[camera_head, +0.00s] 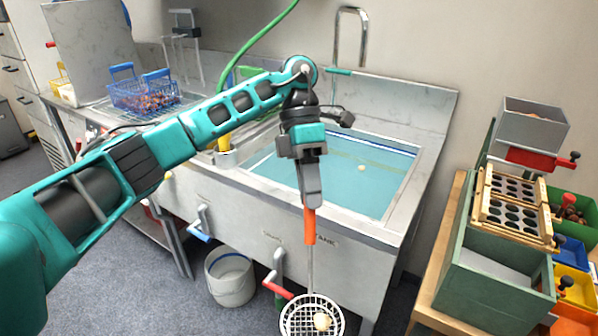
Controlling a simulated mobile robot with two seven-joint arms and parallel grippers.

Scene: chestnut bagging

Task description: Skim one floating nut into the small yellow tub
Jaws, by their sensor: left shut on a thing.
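My left gripper (312,200) is shut on the orange handle of a skimmer (310,225) in front of the water tank (405,235). The skimmer hangs down, its round white mesh head (286,318) low at the bottom edge of the view. A pale nut (322,321) lies in the mesh head. Another pale nut (361,168) floats on the tank's blue water (335,185). A yellow container (60,84) stands on the far left counter, partly hidden; I cannot tell whether it is the small yellow tub. My right gripper is out of view.
A blue wire basket (118,97) of brown nuts stands on the left counter. A white bucket (230,278) is on the floor under the tank. At right are a green box (495,290), a wooden holed rack (548,222) and a yellow bin (576,285).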

